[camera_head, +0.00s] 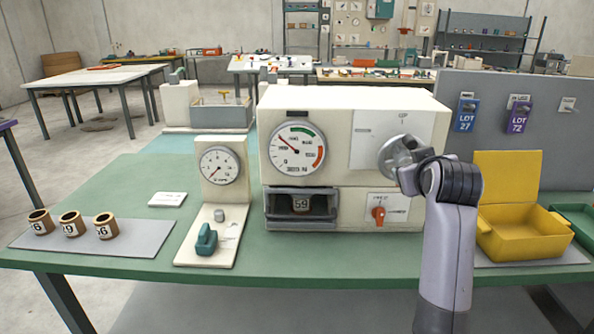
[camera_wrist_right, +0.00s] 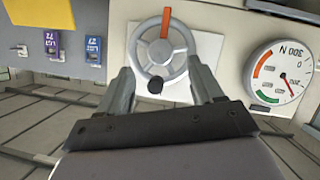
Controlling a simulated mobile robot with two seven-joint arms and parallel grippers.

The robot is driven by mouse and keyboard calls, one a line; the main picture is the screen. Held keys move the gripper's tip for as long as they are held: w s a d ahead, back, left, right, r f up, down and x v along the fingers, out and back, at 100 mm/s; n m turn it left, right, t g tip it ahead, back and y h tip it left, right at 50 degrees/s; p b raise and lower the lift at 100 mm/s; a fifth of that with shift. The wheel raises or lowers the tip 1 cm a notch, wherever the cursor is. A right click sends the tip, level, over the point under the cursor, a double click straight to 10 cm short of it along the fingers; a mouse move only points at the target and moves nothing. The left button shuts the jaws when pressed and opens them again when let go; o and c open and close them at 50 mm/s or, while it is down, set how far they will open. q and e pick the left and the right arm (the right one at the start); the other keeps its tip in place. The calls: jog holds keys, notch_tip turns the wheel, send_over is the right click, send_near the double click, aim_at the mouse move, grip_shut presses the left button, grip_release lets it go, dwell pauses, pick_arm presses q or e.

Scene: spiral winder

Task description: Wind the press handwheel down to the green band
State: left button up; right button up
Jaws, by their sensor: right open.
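The press (camera_head: 355,105) is a cream box on the green bench. Its dial (camera_head: 298,147) has a green band at the top and a red band at the right. The red needle points up and left, short of the green band. The grey handwheel (camera_head: 392,152) is partly hidden by my right arm. In the right wrist view the handwheel (camera_wrist_right: 160,50) shows whole, with an orange spoke and a black knob (camera_wrist_right: 155,85). My right gripper (camera_wrist_right: 160,65) is open, its fingers either side of the wheel's lower part; contact cannot be told. My left gripper is out of view.
A cup marked 59 (camera_head: 300,204) sits in the press opening. An orange knob (camera_head: 378,214) is below the wheel. A small gauge stand (camera_head: 221,165) and several cups on a grey mat (camera_head: 130,243) are left. A yellow box (camera_head: 520,238) is right.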

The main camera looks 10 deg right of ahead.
jog(key=n+t+h+b, duration=0.35)
jog(key=n+t, duration=0.45)
jog(key=n, duration=2)
send_near(405, 161)
jog(key=f+x, duration=0.1)
jog(key=x, duration=0.6)
jog(key=shift+w+d, duration=0.45)
jog(key=shift+w, duration=0.05)
jog(key=shift+y, duration=0.25)
jog(key=shift+c, duration=0.3)
jog(key=c, duration=1)
